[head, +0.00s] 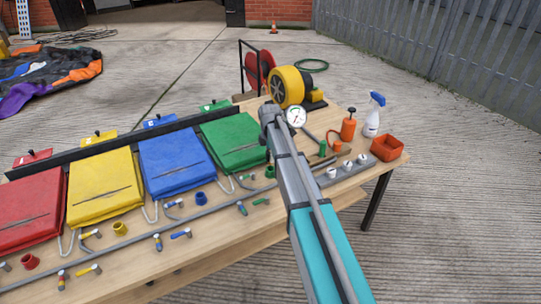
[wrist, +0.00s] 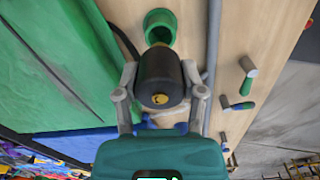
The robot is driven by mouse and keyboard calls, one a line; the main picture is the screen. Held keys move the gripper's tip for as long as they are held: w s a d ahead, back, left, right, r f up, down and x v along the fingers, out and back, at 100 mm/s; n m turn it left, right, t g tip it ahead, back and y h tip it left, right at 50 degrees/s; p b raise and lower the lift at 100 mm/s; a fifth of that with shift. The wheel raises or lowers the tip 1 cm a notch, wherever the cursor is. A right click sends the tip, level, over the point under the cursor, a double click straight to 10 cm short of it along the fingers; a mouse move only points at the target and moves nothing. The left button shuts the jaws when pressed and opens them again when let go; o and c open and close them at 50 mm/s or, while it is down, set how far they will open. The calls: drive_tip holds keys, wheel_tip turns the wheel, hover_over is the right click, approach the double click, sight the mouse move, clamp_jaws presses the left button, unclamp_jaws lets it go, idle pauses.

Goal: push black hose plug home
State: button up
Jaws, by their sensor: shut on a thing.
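In the wrist view my gripper (wrist: 160,82) is shut on the black hose plug (wrist: 159,72), one finger on each side of it. The plug is a dark cylinder with a brass-coloured centre on its near end. A green round socket (wrist: 160,21) lies just beyond the plug, in line with it. The plug's far end overlaps the socket's rim in the picture; I cannot tell how far in it sits. In the head view the green socket (head: 270,171) is by the green bag's right corner. My arm hides the plug and the gripper fingers there.
Green (head: 234,142), blue (head: 178,160), yellow and red folded bags lie along the wooden table (head: 215,240). A grey rail (wrist: 213,45) runs right of the socket, with small-handled valves (wrist: 243,107) beyond. A yellow blower (head: 286,87), spray bottle (head: 373,115) and orange tray (head: 387,148) stand farther right.

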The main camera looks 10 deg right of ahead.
drive_tip(key=shift+f+b, duration=0.75)
drive_tip(key=shift+f, duration=0.25)
drive_tip(key=shift+f+b, duration=1.55)
drive_tip(key=shift+f, duration=0.05)
idle(2.2)
drive_tip(key=o, duration=1.2)
drive_tip(key=shift+r, duration=0.1)
drive_tip(key=shift+r, duration=0.1)
